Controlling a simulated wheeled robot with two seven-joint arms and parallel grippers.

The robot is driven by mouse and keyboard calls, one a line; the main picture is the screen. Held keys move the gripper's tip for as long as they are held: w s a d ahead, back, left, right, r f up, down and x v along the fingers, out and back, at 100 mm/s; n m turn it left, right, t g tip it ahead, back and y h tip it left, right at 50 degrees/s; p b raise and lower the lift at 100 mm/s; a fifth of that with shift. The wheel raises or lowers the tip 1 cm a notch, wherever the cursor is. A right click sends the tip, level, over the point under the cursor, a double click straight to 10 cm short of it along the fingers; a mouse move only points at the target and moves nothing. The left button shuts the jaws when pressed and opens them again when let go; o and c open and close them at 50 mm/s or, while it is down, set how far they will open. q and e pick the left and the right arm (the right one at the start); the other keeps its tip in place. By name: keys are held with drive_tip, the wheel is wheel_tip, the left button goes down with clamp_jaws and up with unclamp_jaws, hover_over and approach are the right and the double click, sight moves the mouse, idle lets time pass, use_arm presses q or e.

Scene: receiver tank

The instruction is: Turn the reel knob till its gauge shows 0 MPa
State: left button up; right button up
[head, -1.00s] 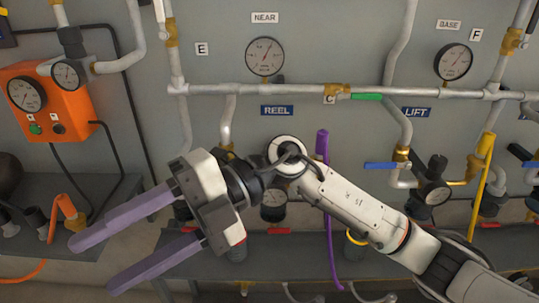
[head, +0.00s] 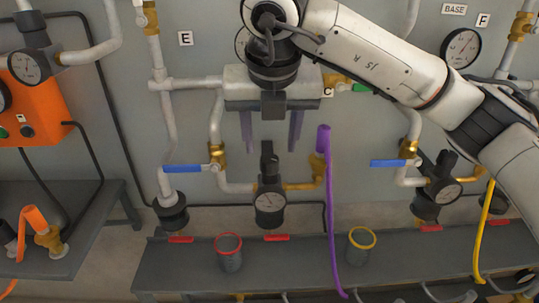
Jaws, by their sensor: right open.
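The reel regulator is a black fitting on the pipework, with a dark upright knob (head: 268,160) on top and a round gauge (head: 270,202) facing me. The gauge needle is too small to read surely. My right gripper (head: 271,147) is open and points down just above the knob. One purple-grey finger is left of the knob and one right of it in the picture, with gaps on both sides. I cannot tell how far they are in depth. The REEL label is hidden behind the gripper and arm. My left gripper is not in view.
Blue-handled valves (head: 183,168) and (head: 388,163) flank the regulator. A purple hose (head: 330,210) hangs close on its right. A similar regulator (head: 437,190) stands further right.

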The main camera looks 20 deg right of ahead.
sight(270, 159)
drive_tip(key=x, duration=0.5)
drive_tip(key=shift+f, duration=0.15)
drive_tip(key=c, duration=1.1)
